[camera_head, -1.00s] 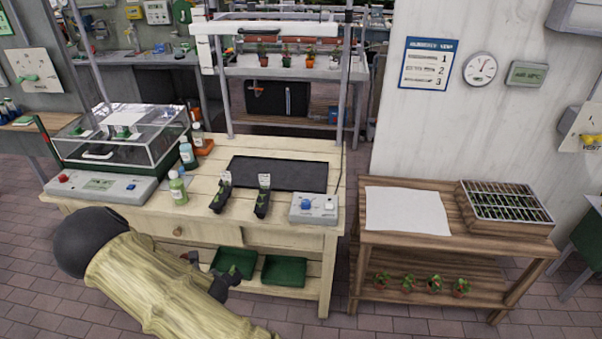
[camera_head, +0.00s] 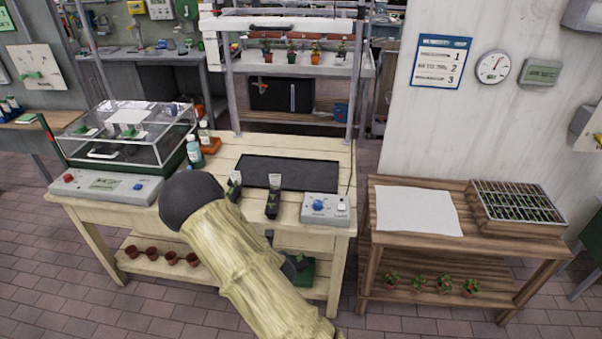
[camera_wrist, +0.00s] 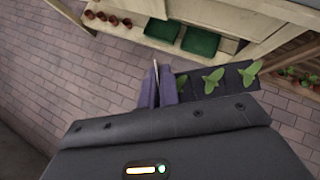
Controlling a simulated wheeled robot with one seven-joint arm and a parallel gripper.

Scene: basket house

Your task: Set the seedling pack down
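The seedling pack (camera_wrist: 218,82) is a dark narrow strip with several green seedlings, seen in the wrist view right of my fingers. My gripper (camera_wrist: 158,88) has purple fingers that look shut on the pack's left end, beside a thin white tag. The pack is held in the air in front of the bench. In the head view my gripper (camera_head: 297,264) is a dark shape beside my forearm, below the bench top's front edge; the pack cannot be made out there. Two similar dark packs with white tags, a left one (camera_head: 235,190) and a right one (camera_head: 272,204), stand on the bench.
The pale bench (camera_head: 225,160) has a black mat (camera_head: 290,172), a control box (camera_head: 326,209) and bottles (camera_head: 193,152). Green trays (camera_wrist: 198,42) and brown pots (camera_head: 152,254) are on its lower shelf. A brown side table (camera_head: 385,250) carries a bare white sheet (camera_head: 418,211) and a seedling crate (camera_head: 515,207).

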